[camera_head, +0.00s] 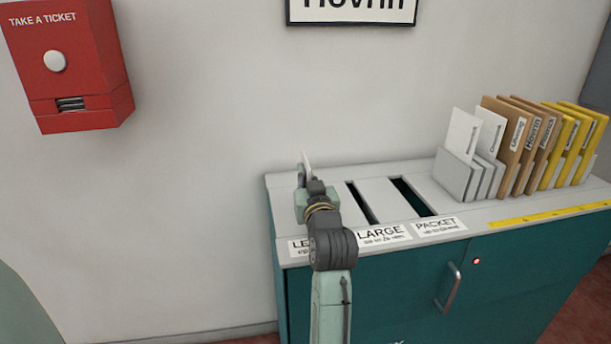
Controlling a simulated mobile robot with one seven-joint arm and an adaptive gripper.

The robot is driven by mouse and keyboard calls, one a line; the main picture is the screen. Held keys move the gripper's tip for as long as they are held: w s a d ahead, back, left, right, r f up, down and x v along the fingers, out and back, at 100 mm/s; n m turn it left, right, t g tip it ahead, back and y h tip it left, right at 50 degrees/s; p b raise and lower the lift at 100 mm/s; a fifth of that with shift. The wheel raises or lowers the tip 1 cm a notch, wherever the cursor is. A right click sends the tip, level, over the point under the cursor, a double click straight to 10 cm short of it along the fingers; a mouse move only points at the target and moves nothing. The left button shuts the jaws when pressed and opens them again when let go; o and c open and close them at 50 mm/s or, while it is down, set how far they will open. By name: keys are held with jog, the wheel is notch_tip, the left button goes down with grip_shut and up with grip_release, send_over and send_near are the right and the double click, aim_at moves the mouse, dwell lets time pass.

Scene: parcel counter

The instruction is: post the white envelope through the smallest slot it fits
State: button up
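My gripper (309,180) is over the left end of the counter top, seen from behind, and its wrist hides most of its fingers. A thin white envelope (307,158) shows nearly edge-on at the fingertips, upright, with the fingers apparently closed on it. Its lower part is hidden. The counter has a slot marked LARGE (362,203) and a wider one marked PACKET (411,197), both right of my gripper. A left label (299,247) beginning "LE" is partly covered by my arm. Any slot behind that label is hidden, so I cannot tell whether the envelope is in it.
A rack (457,175) at the counter's right holds several white, brown and yellow envelopes upright. A yellow strip (550,214) lies along the front edge. The teal cabinet (395,290) has a handle (449,287). A red ticket box (70,65) hangs on the wall.

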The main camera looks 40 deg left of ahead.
jog(key=o, duration=0.5)
jog(key=shift+a+f, duration=0.15)
jog(key=shift+f, duration=1)
jog(key=shift+s, duration=0.1)
jog(key=v, duration=0.4)
jog(key=r+v, duration=0.1)
jog(key=v, duration=0.3)
jog(key=r+v, duration=0.1)
jog(key=v, duration=0.3)
jog(key=shift+r, duration=0.15)
